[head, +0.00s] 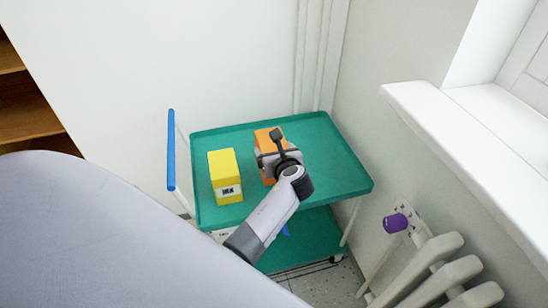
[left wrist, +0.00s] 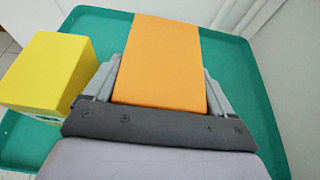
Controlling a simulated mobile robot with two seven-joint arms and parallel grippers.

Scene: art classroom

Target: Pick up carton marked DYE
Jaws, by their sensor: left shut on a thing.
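An orange carton (head: 266,136) stands on the green top tray of a cart. My left gripper (head: 270,158) is shut on it, with one finger on each side. In the left wrist view the orange carton (left wrist: 160,62) fills the space between the two fingers. No marking shows on its visible faces, so I cannot read whether it says DYE. A yellow carton (head: 223,170) stands to its left on the same tray, apart from it. Its white label has small dark letters that look like INK. The yellow carton also shows in the left wrist view (left wrist: 48,72). My right gripper is not in view.
The cart's green top tray (head: 335,172) has a raised rim and free room on the right. A blue handle (head: 171,150) stands at its left. A white window sill (head: 470,150) and a radiator with a purple knob (head: 396,223) are at the right.

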